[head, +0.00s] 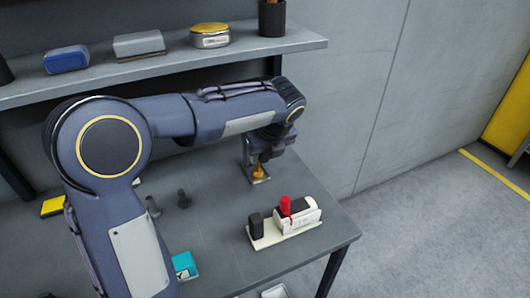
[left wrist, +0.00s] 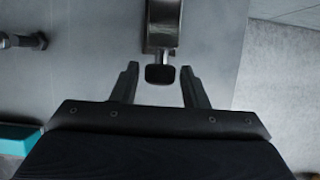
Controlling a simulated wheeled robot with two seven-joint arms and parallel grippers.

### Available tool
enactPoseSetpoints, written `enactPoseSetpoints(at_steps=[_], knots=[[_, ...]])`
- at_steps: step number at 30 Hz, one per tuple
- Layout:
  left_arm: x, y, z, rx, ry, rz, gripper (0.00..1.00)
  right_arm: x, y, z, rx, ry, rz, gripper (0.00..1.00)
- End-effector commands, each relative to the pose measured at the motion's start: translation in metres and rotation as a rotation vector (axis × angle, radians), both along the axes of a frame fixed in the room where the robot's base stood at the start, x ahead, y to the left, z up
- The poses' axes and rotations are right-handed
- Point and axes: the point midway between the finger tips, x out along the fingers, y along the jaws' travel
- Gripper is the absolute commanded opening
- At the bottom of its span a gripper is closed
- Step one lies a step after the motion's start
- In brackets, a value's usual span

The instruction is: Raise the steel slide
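In the left wrist view, a shiny steel piece (left wrist: 163,22), which looks like the steel slide, stands at the top centre with a dark square end (left wrist: 160,74) towards me. My left gripper (left wrist: 159,70) is open, one fingertip on each side of that dark end, with a gap on both sides. In the head view, my left gripper (head: 262,154) is over a small fixture with a brass-coloured part (head: 258,171) on the table. My arm and gripper hide much of that fixture. My right gripper is not in view.
A cream fixture (head: 262,242) with a red lever (head: 285,205) stands near the table's right corner. A shelf (head: 180,62) with boxes and a tin runs behind.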

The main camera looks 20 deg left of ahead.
Motion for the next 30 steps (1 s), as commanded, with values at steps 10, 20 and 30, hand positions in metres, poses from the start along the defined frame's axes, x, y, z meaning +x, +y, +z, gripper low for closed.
enactPoseSetpoints(at_steps=[10,20,30], knots=[[0.000,0.000,0.001,0.000,0.000,0.001,0.51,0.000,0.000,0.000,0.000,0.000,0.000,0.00],[-0.011,-0.014,0.043,-0.002,-0.004,-0.001,0.51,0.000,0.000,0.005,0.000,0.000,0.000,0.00],[-0.020,-0.023,0.072,-0.001,0.000,0.000,0.51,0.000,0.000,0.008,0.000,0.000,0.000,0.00]])
